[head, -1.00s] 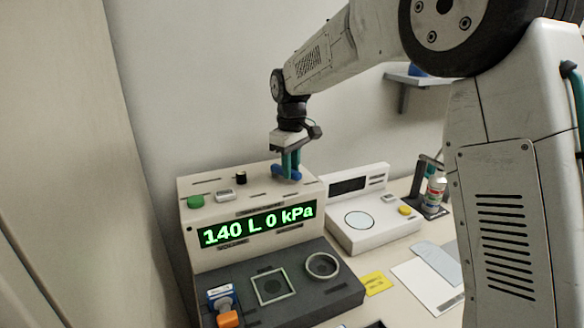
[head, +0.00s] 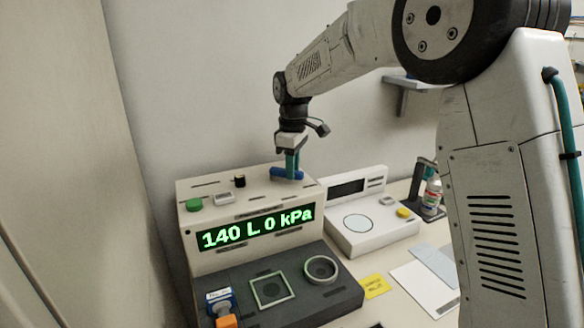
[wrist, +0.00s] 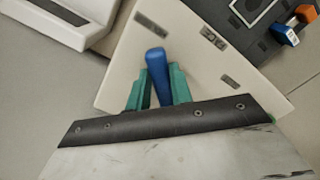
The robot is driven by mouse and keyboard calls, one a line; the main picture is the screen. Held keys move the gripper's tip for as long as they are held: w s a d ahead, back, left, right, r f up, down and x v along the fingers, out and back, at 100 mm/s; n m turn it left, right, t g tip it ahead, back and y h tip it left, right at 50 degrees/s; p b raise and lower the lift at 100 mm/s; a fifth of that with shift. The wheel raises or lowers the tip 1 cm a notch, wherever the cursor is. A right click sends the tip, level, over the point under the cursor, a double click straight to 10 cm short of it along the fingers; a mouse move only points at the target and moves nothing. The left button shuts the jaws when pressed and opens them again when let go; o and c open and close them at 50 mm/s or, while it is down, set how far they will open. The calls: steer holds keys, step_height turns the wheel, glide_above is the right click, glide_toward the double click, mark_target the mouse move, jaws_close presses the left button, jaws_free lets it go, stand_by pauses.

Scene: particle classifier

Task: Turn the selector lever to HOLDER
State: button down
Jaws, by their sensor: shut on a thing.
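The blue selector lever (head: 283,172) is on top of the beige machine (head: 192,218), near its right end. It also shows in the wrist view (wrist: 155,62), between the two green fingers. My gripper (head: 291,170) points down from above and is shut on the lever. In the wrist view my gripper (wrist: 157,88) has one finger on each side of the lever. Small label plates (wrist: 211,38) lie on the top around the lever; their words are too small to read. The machine's display (head: 256,227) reads "140 L 0 kPa".
A green button (head: 194,204) and a black knob (head: 239,181) are on the machine's top left. A white scale-like device (head: 372,222) stands at the right. A dark deck (head: 335,303) with a square frame and a ring is in front. A wall is behind.

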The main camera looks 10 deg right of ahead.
steer(key=c, duration=1.2)
jaws_free()
steer(key=shift+c, duration=0.2)
step_height(320, 180, up, 8)
steer(key=shift+f, duration=0.1)
